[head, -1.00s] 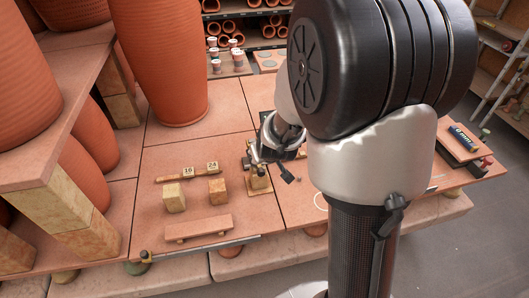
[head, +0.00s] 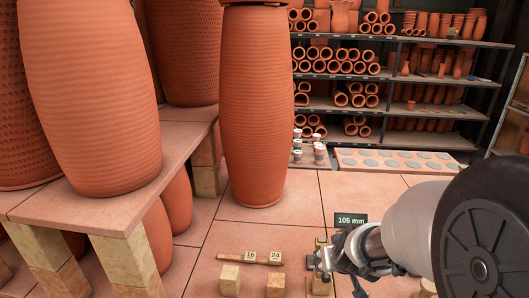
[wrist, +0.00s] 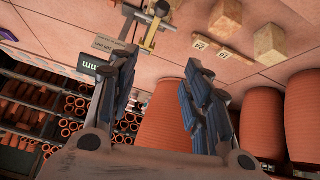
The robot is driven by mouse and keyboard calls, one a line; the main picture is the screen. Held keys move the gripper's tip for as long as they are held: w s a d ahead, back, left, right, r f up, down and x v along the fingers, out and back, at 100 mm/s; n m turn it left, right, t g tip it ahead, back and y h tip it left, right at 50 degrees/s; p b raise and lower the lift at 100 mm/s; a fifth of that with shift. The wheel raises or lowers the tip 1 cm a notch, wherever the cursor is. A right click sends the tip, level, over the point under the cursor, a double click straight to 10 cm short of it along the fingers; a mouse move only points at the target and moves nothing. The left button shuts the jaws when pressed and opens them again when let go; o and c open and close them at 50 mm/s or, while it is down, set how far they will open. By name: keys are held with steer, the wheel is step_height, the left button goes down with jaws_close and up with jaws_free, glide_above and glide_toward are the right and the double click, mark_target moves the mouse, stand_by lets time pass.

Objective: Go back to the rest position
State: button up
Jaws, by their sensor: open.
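My gripper (head: 335,265) shows at the lower right of the head view, above the slab table and close to a brass-and-wood gauge (head: 320,285). In the wrist view my gripper (wrist: 162,68) has its two dark padded fingers spread apart with nothing held between them. The gauge (wrist: 150,22) is at the top there, beyond the left fingertip; I cannot tell whether it is touched. A dark display reading "105 mm" (head: 351,220) stands behind my gripper in the head view. My arm covers the lower right of that view.
A tall ribbed clay vase (head: 257,110) stands behind the gauge. More large pots fill the left, on a raised slab shelf (head: 120,195). A pale block (head: 229,281) and a tan block (head: 275,286) sit before a tagged wooden strip (head: 235,258). Pottery racks (head: 400,87) stand behind.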

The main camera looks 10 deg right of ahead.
steer(key=s+a+r+g+y, duration=0.1)
steer(key=s+a+r+y, duration=0.1)
steer(key=s+a+r, duration=0.85)
steer(key=s+d+g, duration=0.1)
steer(key=s+d, duration=0.1)
steer(key=s, duration=1.2)
steer(key=shift+s+d+r+g+h, duration=0.2)
steer(key=shift+r+g+h, duration=0.1)
steer(key=shift+r+g, duration=0.1)
